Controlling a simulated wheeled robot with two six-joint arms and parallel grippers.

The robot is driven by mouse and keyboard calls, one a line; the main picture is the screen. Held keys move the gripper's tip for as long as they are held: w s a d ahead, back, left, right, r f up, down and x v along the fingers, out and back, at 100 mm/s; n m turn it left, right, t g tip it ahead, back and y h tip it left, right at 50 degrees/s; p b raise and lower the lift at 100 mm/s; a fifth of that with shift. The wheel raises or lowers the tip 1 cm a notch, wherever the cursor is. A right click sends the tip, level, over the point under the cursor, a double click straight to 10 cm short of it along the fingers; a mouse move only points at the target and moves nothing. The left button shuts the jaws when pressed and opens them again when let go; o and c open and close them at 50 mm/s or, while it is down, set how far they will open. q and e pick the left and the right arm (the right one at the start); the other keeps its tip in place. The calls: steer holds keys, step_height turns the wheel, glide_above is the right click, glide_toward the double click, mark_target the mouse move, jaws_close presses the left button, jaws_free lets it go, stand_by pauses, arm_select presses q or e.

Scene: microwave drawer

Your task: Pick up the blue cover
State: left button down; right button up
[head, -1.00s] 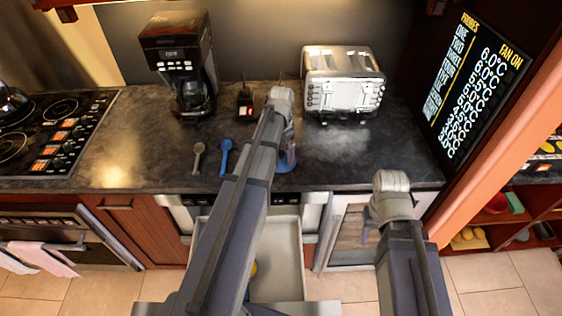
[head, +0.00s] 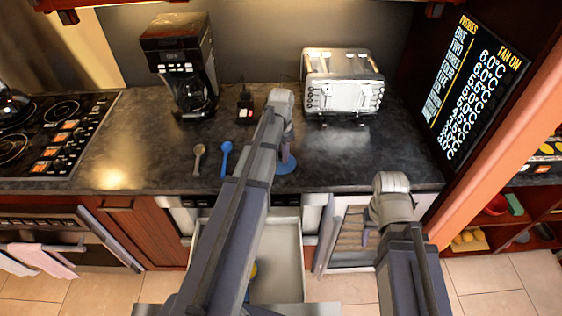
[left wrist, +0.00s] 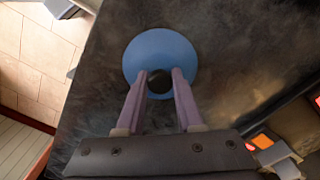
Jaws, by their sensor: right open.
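The blue cover is a round disc with a black knob. It lies on the dark counter and shows in the head view (head: 287,168), partly behind my left gripper, and in the left wrist view (left wrist: 160,52). My left gripper (left wrist: 160,76) is right at the cover, with one fingertip on each side of the knob. I cannot tell whether the fingers press on the knob. In the head view my left gripper (head: 287,154) points down over the cover. My right gripper (head: 370,238) is open and empty, in front of the counter, away from the cover.
A blue spoon (head: 225,158) and a grey spoon (head: 198,158) lie left of the cover. A coffee maker (head: 182,70) and a toaster (head: 343,82) stand behind. Below the counter a drawer (head: 288,245) is open, with something yellow inside. The counter left of the spoons is clear.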

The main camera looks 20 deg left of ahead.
mark_target(281, 153)
stand_by(0.4)
arm_select(q)
steer(key=shift+w+r+p, duration=0.1)
steer(key=shift+r+p, duration=0.3)
steer(key=shift+p, duration=0.2)
step_height(281, 153, up, 9)
steer(key=p, duration=0.9)
